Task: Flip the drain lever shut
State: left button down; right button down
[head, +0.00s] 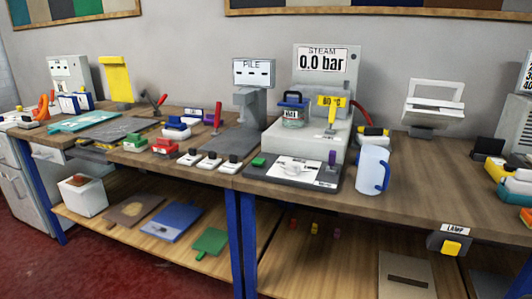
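The steam station (325,62) stands at the middle of the bench, and its display reads "STEAM 0.0 bar". A yellow lever (331,118) stands upright on its front below a yellow label. A small purple lever or knob (332,158) sits low on the station's right front corner. No label that I can read says drain, so I cannot tell which part is the drain lever, or whether it is open or shut. Neither of my grippers is in view.
A clear jug (372,170) with a blue handle stands right of the station. A blue-lidded jar (292,109) sits on its left. A "PILE" gauge (253,72) stands left. The bench (430,195) is clear right of the jug.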

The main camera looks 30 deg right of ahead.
aim_at(331, 155)
jog(key=z, duration=0.05)
jog(key=i, duration=0.95)
jog(key=z, duration=1.1)
jog(key=i, duration=0.6)
jog(key=z, duration=0.7)
